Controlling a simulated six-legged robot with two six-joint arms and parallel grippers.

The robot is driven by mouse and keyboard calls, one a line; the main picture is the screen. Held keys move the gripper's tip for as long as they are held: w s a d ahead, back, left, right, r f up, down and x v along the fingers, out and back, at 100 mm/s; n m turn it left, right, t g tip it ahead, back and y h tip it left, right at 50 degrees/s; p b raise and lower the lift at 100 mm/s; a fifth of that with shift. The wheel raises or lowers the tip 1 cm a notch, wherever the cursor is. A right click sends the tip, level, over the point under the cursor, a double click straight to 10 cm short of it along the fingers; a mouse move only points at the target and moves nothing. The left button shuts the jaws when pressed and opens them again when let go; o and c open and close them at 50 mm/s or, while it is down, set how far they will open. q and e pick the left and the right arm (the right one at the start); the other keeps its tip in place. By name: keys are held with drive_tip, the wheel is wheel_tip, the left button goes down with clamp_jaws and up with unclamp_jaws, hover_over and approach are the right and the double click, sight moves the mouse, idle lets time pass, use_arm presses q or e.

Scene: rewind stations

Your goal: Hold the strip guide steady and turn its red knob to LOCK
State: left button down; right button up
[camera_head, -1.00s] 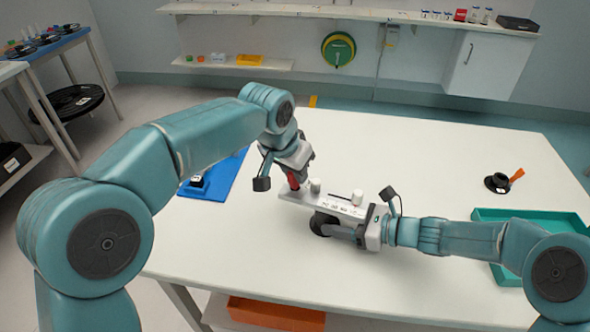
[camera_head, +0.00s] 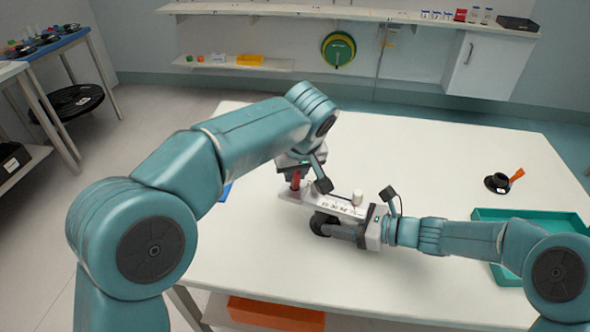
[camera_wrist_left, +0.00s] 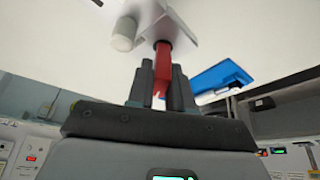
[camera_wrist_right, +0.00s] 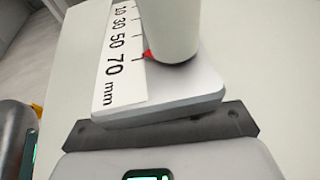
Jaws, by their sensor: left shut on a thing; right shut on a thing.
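The strip guide (camera_head: 325,207) is a light plate with a printed millimetre scale and a white post (camera_head: 357,197). It lies over the middle of the white table. Its red knob (camera_head: 295,181) is at the left end. My left gripper (camera_wrist_left: 162,88) is shut on the red knob from above; the knob shows between its fingers in the left wrist view. My right gripper (camera_head: 350,236) is shut on the guide's right end. In the right wrist view the guide plate (camera_wrist_right: 165,95) runs into the jaws. No LOCK marking is readable.
A teal tray (camera_head: 490,214) lies at the right edge of the table. A black round part with an orange tab (camera_head: 497,183) sits behind it. A blue mat (camera_wrist_left: 222,78) is mostly hidden behind my left arm in the head view. The back of the table is clear.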

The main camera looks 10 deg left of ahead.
use_arm(q)
drive_tip(key=shift+n+y, duration=0.3)
drive_tip(key=shift+n, duration=0.3)
drive_tip(key=c, duration=1.1)
unclamp_jaws()
drive_tip(key=v, duration=1.2)
drive_tip(key=shift+w+r, duration=0.1)
